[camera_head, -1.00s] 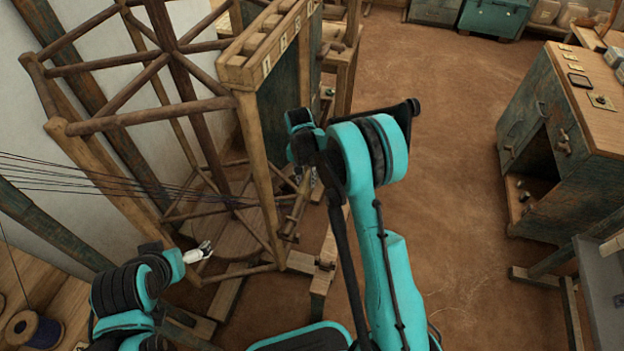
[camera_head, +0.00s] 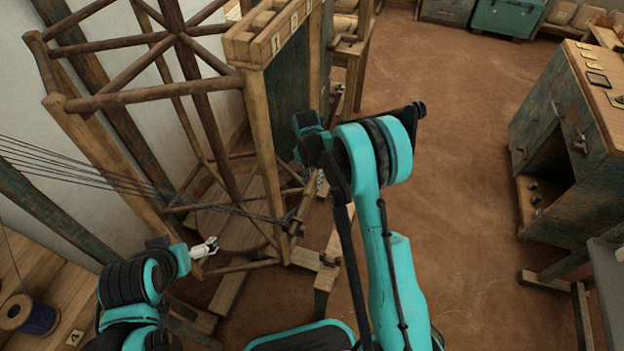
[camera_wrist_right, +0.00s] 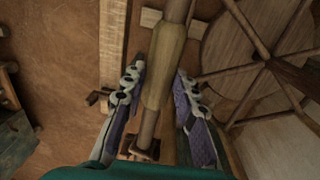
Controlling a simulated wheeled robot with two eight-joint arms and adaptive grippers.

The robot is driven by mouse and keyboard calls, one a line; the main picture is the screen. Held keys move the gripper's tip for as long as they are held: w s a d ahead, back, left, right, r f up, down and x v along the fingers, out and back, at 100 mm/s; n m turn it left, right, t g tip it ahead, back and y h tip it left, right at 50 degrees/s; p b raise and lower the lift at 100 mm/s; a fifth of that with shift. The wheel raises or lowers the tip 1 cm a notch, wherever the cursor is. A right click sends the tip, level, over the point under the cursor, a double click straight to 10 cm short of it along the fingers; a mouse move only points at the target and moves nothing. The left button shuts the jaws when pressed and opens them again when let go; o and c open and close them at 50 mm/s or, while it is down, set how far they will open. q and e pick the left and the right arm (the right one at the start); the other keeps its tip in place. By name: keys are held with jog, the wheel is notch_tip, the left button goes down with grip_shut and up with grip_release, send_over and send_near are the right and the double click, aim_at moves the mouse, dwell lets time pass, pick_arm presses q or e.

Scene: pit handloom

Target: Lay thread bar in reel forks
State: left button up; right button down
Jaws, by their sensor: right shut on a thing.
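The thread bar (camera_wrist_right: 163,62), a wooden rod with a thicker pale sleeve, runs lengthwise through the right wrist view. My right gripper (camera_wrist_right: 158,80) is shut on it, with a finger on each side of the sleeve. In the head view the bar (camera_head: 303,205) is tilted beside the front post of the reel frame (camera_head: 262,150), and my right arm partly covers it. Dark threads (camera_head: 90,178) run from the left to the bar's lower part. I cannot make out the reel forks clearly. My left gripper (camera_head: 205,247) is at the lower left, apart from the bar; its fingers are too small to read.
The large spoked reel (camera_head: 180,40) fills the upper left. A thread spool (camera_head: 32,317) is at the lower left. A worn cabinet (camera_head: 560,140) stands at the right. Open brown floor (camera_head: 450,160) lies between cabinet and reel frame.

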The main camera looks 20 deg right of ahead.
jog(key=c, duration=1.1)
grip_release()
jog(key=r, duration=1.2)
jog(key=shift+w+a, duration=0.2)
jog(key=shift+a, duration=0.1)
jog(key=s+r+n+t, duration=0.3)
jog(key=s+r+t, duration=0.1)
jog(key=s+r, duration=0.8)
jog(key=shift+s+d+f+n+t+y, duration=0.15)
jog(key=shift+s+f+n+t, duration=0.45)
jog(key=shift+s, duration=1.8)
jog(key=shift+s+d+f+n+t+y, duration=0.1)
jog(key=shift+s+f+n+t, duration=0.4)
jog(key=shift+s, duration=1.85)
jog(key=shift+s+d+f+n+t+y, duration=0.15)
jog(key=shift+s+f+n+t, duration=0.4)
jog(key=shift+s, duration=1.85)
